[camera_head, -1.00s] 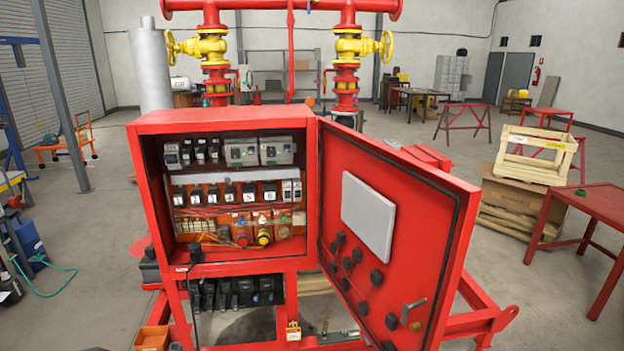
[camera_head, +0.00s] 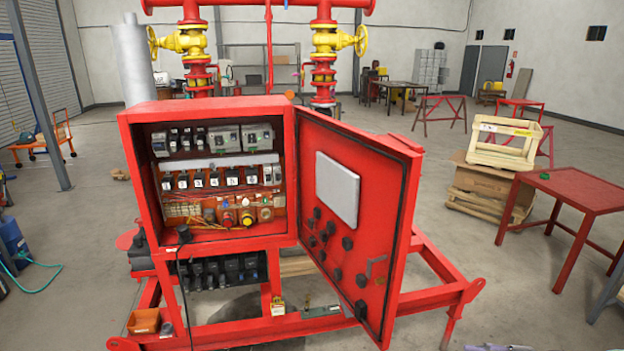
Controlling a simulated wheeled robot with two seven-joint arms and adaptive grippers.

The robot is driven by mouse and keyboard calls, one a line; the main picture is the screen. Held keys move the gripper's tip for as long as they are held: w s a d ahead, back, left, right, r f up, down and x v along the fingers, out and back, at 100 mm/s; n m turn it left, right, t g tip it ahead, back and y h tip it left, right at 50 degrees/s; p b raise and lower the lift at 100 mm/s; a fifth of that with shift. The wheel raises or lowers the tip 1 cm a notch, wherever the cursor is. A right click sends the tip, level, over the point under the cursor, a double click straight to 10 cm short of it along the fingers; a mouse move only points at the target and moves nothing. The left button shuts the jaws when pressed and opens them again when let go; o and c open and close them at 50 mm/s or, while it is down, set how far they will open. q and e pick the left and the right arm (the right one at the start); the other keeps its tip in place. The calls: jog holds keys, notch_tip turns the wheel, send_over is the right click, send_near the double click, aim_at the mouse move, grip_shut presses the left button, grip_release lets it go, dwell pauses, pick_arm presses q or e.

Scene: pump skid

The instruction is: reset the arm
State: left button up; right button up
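Neither of my grippers can be told in the head view. A red control cabinet (camera_head: 208,112) stands in front of me on a red skid frame. Its door (camera_head: 395,220) hangs open to the right, with a pale panel, several dark knobs and a handle on it. Inside the cabinet are rows of breakers, numbered relays and coloured parts.
A red table (camera_head: 572,190) and a wooden crate (camera_head: 503,144) stand to the right. Red pipes with yellow valves (camera_head: 186,41) rise behind. Open floor lies between the skid and the table.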

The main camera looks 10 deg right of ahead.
jog(key=w+a+f+m+t+h+b, duration=0.1)
jog(key=w+a+f+m+t+h, duration=0.2)
jog(key=w, duration=0.5)
jog(key=w+a+f+m+t+h+b, duration=0.1)
jog(key=w+a+f+m+t+b, duration=0.1)
jog(key=w+a+f+m+t, duration=0.35)
jog(key=w+a+f+m+h+b, duration=0.1)
jog(key=w+a+f+m+h, duration=0.15)
jog(key=a+f, duration=0.35)
jog(key=w+a+f+m+h+b, duration=0.1)
jog(key=w+a+f+m+h, duration=0.2)
jog(key=f, duration=0.5)
jog(key=s+a+f+m+g+h+b, duration=0.1)
jog(key=s+a+f+g, duration=0.35)
jog(key=f, duration=0.25)
jog(key=s+a+f+m+g+h+b, duration=0.1)
jog(key=s+a+f+g+h, duration=0.15)
jog(key=s+a+f, duration=0.45)
jog(key=s+a+f+g+b, duration=0.1)
jog(key=s+a+f+g, duration=0.1)
jog(key=s, duration=0.7)
jog(key=s+a+f+g+b, duration=0.1)
jog(key=s+a+f+g, duration=0.2)
jog(key=s, duration=0.6)
notch_tip(320, 180, down, 2)
jog(key=shift+s+a+f+g, duration=0.2)
jog(key=shift+s+a+g, duration=0.15)
jog(key=shift+g, duration=0.9)
